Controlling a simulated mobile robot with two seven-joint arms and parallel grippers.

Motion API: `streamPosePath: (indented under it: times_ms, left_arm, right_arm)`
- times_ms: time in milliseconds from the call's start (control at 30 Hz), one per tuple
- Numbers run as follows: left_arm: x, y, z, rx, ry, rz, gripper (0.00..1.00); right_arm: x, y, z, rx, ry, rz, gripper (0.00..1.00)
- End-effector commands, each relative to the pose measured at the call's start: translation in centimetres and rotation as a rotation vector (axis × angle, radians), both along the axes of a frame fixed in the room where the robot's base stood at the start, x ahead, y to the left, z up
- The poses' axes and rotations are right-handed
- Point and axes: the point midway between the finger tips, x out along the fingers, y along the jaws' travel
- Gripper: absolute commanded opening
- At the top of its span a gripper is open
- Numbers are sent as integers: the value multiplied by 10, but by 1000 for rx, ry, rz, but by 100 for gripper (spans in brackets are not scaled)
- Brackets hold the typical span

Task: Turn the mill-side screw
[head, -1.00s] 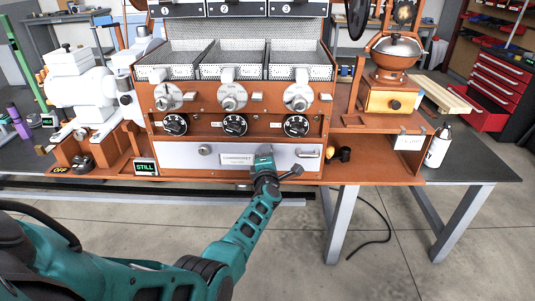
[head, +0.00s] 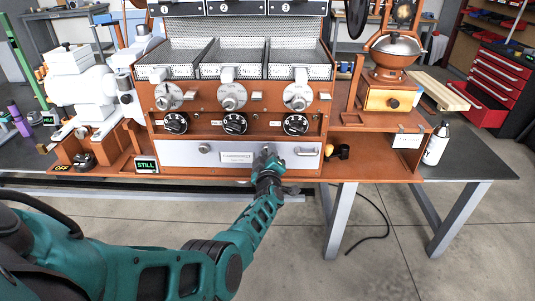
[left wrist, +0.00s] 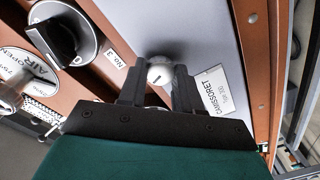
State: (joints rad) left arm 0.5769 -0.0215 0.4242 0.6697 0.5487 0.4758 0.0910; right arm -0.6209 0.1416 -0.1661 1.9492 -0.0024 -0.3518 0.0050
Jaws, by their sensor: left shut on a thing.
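The mill-side screw (left wrist: 160,72) is a pale round head with a dark slot on the grey front panel (head: 180,154) of the orange roaster. My left gripper (left wrist: 159,76) is shut on it, with one dark finger on each side in the left wrist view. In the head view my left gripper (head: 268,155) reaches up to the panel just right of the nameplate (head: 236,157) and hides the screw. Another round screw (head: 204,149) sits further left on the panel. My right gripper is not in view.
A row of black knobs (head: 235,124) sits just above the panel. A handle (head: 306,151) is right of my gripper. The mill (head: 394,60) stands on the right, with a bottle (head: 437,144) beside it. The floor in front is clear.

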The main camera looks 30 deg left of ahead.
Motion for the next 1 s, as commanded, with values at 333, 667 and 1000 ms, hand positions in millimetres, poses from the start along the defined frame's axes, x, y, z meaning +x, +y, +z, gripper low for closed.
streamPosePath:
  times_ms: [333,667,1000]
  left_arm:
    - [0,0,-1,213,133,0,3]
    - [0,0,-1,309,189,1,3]
    - [0,0,-1,326,199,1,3]
  right_arm:
    - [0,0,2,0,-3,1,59]
    - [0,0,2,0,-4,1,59]
    - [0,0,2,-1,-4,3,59]
